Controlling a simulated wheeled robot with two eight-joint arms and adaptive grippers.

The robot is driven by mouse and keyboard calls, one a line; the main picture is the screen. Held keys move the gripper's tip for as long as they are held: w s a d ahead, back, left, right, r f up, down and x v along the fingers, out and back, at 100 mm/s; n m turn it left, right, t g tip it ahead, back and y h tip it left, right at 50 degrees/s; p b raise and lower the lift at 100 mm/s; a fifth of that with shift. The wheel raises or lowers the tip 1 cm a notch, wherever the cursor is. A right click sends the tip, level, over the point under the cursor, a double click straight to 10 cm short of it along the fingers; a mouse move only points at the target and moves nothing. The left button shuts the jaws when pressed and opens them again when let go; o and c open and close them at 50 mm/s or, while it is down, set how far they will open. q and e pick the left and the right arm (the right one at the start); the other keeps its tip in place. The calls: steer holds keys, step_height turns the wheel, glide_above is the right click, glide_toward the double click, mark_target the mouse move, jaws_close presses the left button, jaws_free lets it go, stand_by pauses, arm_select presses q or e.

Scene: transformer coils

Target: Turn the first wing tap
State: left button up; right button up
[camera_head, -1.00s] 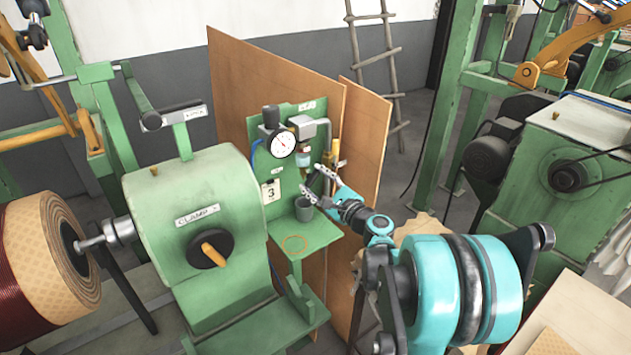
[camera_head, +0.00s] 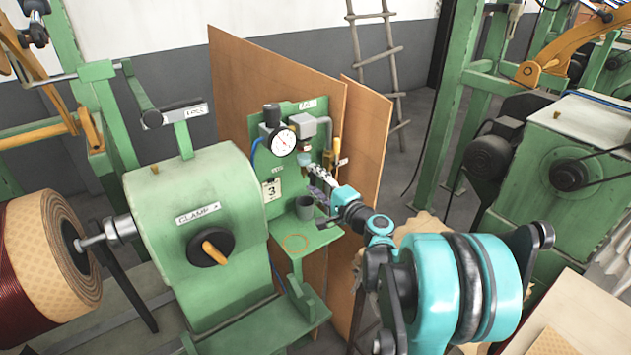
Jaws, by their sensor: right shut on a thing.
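My right gripper (camera_head: 317,182) reaches in from the right to the green panel (camera_head: 288,165). Its fingers are shut at the small fittings below the grey box, by a small pale blue part (camera_head: 309,165). The wing tap itself is too small and too covered by the fingers to make out clearly. A round white gauge (camera_head: 283,141) sits on the panel to the upper left of the gripper. My left gripper is not in view.
A green machine with a clamp knob (camera_head: 211,247) stands left of the panel. A large wound coil (camera_head: 48,250) is at the far left. Brown boards (camera_head: 366,135) stand behind and right of the panel.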

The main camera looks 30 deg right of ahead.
steer(key=shift+n, duration=0.4)
steer(key=o, duration=1.2)
steer(key=shift+c, duration=0.2)
steer(key=shift+s, duration=0.1)
steer(key=s, duration=1.2)
steer(key=shift+d, duration=0.45)
steer(key=shift+w, duration=0.1)
